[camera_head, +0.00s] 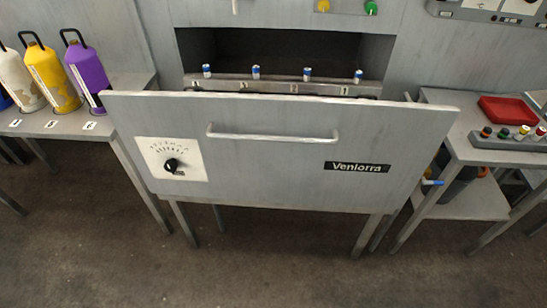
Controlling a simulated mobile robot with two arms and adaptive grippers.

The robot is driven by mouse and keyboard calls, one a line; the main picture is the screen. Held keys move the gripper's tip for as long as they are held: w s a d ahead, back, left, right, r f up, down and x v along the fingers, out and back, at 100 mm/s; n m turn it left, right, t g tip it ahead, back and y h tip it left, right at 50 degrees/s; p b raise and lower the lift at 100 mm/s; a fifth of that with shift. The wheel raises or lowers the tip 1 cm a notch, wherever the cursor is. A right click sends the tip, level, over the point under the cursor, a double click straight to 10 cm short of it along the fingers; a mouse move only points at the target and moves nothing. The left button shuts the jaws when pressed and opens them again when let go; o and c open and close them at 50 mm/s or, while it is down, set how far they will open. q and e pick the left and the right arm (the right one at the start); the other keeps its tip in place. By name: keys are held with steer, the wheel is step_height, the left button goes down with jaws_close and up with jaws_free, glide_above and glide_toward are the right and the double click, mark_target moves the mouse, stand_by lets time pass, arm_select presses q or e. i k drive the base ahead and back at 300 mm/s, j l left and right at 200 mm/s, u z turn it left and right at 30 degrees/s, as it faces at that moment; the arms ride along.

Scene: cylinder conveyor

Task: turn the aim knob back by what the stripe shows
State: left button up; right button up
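The aim knob seems to be the black knob (171,165) on a white dial plate (193,171) at the left of the grey front panel (270,172). Marks and small letters arc above the knob, too small to read. Several small white-and-blue cylinders (256,72) stand in a row on a ledge in the dark opening behind the panel. I cannot make out a stripe clearly on any of them. Neither of my grippers shows in the head view.
A handle bar (272,137) and a "Veniorra" label (357,167) are on the panel. Coloured bottles (86,72) stand on the left table (62,126). A red tray (508,111) and a rack of small coloured pieces (510,142) are on the right table. The floor in front is clear.

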mark_target(171, 165)
steer(key=i+l, duration=1.1)
steer(key=l, duration=0.2)
steer(key=j, duration=0.4)
steer(key=k+j+z, duration=0.15)
steer(key=j, duration=0.65)
steer(key=k+j+z, duration=0.15)
steer(key=j, duration=0.65)
steer(key=k+z, duration=0.05)
